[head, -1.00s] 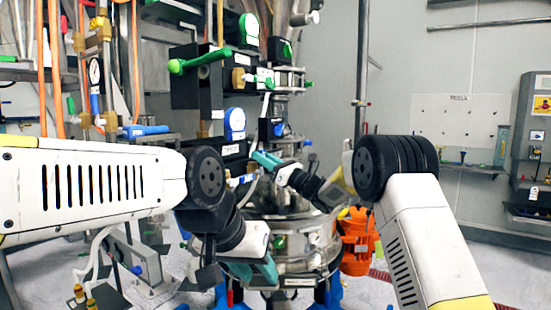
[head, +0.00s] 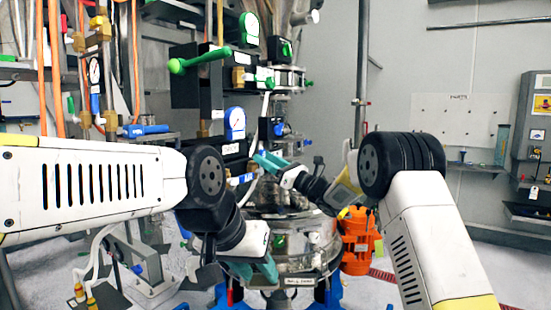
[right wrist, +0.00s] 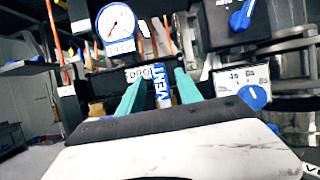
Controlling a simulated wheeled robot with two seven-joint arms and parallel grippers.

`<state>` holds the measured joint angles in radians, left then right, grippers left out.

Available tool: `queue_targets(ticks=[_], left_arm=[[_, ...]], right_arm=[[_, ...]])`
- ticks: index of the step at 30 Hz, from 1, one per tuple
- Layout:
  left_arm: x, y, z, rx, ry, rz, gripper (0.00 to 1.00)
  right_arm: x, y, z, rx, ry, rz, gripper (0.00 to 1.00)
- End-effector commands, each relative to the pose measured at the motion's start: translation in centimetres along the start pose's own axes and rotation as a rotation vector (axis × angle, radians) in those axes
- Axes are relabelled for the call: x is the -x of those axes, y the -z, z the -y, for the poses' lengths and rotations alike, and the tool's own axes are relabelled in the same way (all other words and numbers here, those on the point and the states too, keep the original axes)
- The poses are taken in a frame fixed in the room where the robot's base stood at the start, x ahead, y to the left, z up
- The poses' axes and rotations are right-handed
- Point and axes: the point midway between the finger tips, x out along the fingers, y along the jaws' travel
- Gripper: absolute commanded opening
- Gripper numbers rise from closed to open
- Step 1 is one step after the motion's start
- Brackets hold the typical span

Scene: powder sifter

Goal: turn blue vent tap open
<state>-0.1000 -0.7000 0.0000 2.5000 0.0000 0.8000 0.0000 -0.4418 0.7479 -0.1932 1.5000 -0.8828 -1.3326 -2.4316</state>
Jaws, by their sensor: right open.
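The blue vent tap, a blue handle with white VENT lettering (right wrist: 161,84), stands upright in the right wrist view. In the head view a small blue handle (head: 243,179) shows below the blue gauge, just left of my right gripper. My right gripper (head: 266,162) is open. In the right wrist view its teal fingers (right wrist: 157,92) lie on either side of the tap's handle; I cannot tell whether they touch it. My left gripper (head: 254,270) hangs low in front of the machine, pointing down, and its opening is unclear.
The blue-rimmed gauge (head: 234,122) is above the tap. A green-handled valve (head: 200,61) sticks out higher up. Blue knobs (right wrist: 252,97) sit on the right in the right wrist view. An orange motor (head: 357,240) stands below my right arm.

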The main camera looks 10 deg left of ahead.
Motion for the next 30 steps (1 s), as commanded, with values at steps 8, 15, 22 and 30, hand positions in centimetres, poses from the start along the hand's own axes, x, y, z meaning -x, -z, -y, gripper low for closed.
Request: queue_targets(ticks=[8,15,22,30], left_arm=[[0.0,0.0,0.0,0.000,0.000,0.000,0.36],[0.0,0.0,0.0,0.000,0.000,0.000,0.36],[0.0,0.0,0.0,0.000,0.000,0.000,0.36],[0.0,0.0,0.0,0.000,0.000,0.000,0.36]], right_arm=[[4.7,0.0,0.1,0.000,0.003,-0.001,0.42],[6.0,0.0,0.1,0.000,0.001,0.000,0.42],[6.0,-0.1,0.1,-0.002,0.003,0.000,0.42],[8.9,-6.1,4.8,-0.307,0.304,-0.026,0.42]])
